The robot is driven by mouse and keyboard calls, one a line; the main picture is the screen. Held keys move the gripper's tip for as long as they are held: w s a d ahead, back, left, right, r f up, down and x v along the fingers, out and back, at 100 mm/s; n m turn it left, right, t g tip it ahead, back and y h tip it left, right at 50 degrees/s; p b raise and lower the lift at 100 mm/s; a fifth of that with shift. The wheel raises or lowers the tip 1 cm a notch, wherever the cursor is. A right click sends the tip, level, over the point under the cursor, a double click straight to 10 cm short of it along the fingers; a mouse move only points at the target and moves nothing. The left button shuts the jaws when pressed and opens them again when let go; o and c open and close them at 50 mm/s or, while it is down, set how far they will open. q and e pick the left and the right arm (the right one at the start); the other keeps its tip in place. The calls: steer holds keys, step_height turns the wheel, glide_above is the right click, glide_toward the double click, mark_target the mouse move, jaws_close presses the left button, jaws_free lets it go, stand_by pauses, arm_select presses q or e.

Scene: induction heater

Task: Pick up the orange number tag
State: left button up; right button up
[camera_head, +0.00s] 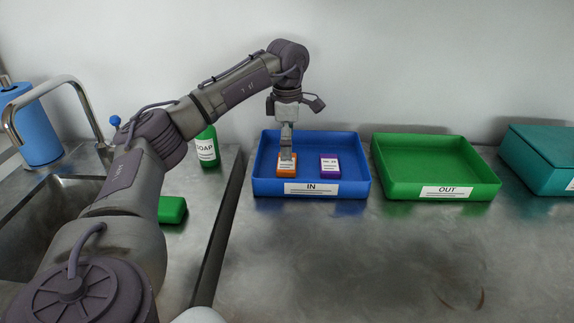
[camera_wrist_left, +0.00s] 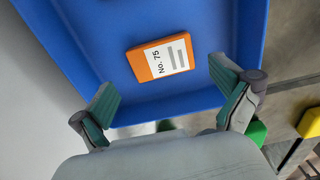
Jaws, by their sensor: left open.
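The orange number tag (camera_head: 287,166) lies in the left part of the blue IN tray (camera_head: 312,188), partly hidden by my left gripper in the head view. In the left wrist view the tag (camera_wrist_left: 160,58) lies flat on the tray floor and reads "No. 75". My left gripper (camera_head: 286,155) points down over the tag. In the left wrist view its two fingers (camera_wrist_left: 166,103) are spread wide with nothing between them, and the tag shows beyond the fingertips. My right gripper is not in view.
A purple tag (camera_head: 329,166) lies in the same tray, right of the orange one. A green OUT tray (camera_head: 433,185) stands to the right, then a teal box (camera_head: 548,160). A soap bottle (camera_head: 207,148), a green block (camera_head: 172,210) and a tap (camera_head: 52,92) are at left. The front counter is clear.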

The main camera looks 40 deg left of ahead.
mark_target(286, 161)
arm_select(q)
step_height(286, 161, down, 4)
steer(key=shift+s+f, duration=0.1)
steer(key=shift+f, duration=0.1)
steer(key=c, duration=0.7)
steer(key=shift+r, duration=0.1)
